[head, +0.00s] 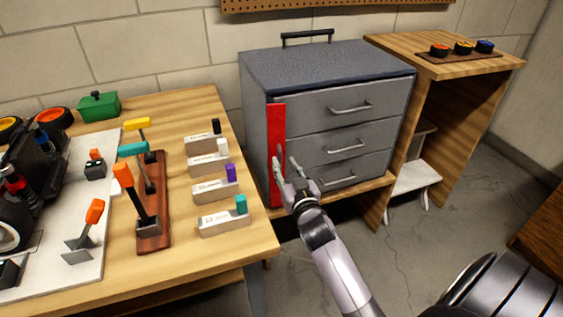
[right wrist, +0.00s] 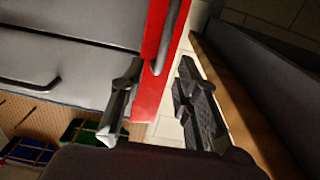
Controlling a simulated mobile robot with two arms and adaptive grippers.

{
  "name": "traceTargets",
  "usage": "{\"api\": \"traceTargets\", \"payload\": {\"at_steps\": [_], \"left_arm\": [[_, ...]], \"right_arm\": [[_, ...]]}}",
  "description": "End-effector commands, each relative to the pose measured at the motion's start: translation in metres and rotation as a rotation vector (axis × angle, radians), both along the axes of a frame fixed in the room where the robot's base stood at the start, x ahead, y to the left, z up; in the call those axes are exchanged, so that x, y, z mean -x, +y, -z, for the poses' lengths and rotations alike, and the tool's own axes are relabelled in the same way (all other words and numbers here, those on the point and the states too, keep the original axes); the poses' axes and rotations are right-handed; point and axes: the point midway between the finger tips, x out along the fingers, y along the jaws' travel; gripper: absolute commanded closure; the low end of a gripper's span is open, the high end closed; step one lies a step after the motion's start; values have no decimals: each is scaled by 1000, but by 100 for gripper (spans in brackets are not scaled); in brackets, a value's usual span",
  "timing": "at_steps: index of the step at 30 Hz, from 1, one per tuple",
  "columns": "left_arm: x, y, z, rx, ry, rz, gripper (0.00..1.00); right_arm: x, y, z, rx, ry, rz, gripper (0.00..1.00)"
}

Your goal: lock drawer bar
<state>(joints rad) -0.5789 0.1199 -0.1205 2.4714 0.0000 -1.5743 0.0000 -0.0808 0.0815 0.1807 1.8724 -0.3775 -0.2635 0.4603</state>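The grey drawer cabinet (head: 258,95) has three drawers, and all look shut. A red bar (head: 277,125) stands upright along the left edge of its front. In the right wrist view the red bar (right wrist: 150,100) carries a grey handle (right wrist: 171,35). My right gripper (head: 286,165) is open in front of the bar's lower part, and one finger overlaps the bar in the head view. In the right wrist view my right gripper (right wrist: 158,105) has its fingers apart, with the bar's end showing between them. I cannot tell whether they touch it. My left gripper is not in view.
A wooden workbench (head: 255,245) on the left holds tools in a red-brown rack (head: 151,240), several labelled blocks and a green box (head: 98,106). A wooden side table (head: 400,47) stands right of the cabinet, with a white step stool (head: 416,178) under it.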

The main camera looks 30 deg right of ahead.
Motion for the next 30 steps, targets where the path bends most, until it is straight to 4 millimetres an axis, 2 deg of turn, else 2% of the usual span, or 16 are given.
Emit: {"api": "traceTargets", "payload": {"at_steps": [3, 7, 18, 30], "left_arm": [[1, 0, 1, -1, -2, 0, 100], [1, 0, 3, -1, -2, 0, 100], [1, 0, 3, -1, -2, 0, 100], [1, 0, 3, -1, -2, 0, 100]], "right_arm": [[-18, -5, 1, 1, -2, -1, 71], [-29, -8, 0, 0, -1, -1, 71], [-33, -9, 0, 0, 0, -1, 71], [-33, -9, 0, 0, 0, -1, 98]]}}
